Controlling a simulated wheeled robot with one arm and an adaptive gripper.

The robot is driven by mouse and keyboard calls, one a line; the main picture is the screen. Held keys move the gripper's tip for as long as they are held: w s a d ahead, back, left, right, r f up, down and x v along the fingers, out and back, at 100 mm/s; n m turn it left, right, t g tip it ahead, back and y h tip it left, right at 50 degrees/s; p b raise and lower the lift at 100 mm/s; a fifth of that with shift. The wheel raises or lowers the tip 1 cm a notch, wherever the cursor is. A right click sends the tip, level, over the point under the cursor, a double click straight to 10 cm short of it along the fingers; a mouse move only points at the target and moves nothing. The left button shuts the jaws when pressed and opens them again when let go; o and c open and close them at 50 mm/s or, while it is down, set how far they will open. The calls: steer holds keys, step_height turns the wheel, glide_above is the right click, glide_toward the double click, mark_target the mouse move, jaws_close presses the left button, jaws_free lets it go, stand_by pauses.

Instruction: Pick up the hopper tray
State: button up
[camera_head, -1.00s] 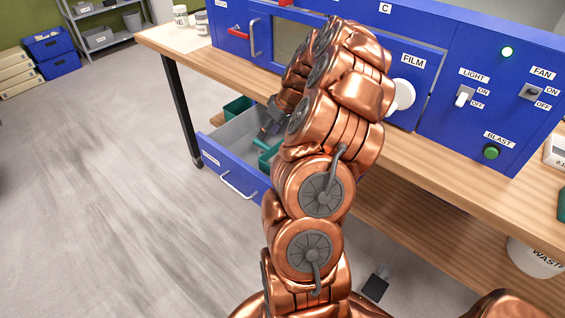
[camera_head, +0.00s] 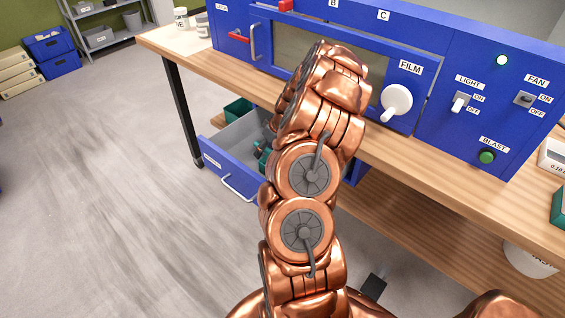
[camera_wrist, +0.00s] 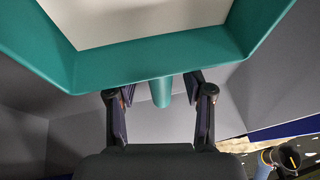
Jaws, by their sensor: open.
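The hopper tray is teal with a pale inside floor (camera_wrist: 140,20); its near teal wall (camera_wrist: 150,65) fills the top of the wrist view. A short rounded teal handle (camera_wrist: 162,92) sticks out from that wall. My gripper (camera_wrist: 160,98) is open, with one finger on each side of the handle and gaps between. In the head view a little teal (camera_head: 261,155) shows inside the open drawer (camera_head: 240,135), and my arm hides most of the tray and gripper there.
The blue drawer front with its pale handle (camera_head: 238,188) stands out over the floor. A green container (camera_head: 238,108) sits by the drawer's far left side. The wooden bench (camera_head: 430,170) and blue cabinet (camera_head: 480,90) are close behind my arm.

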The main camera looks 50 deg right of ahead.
jaws_close()
stand_by(0.4)
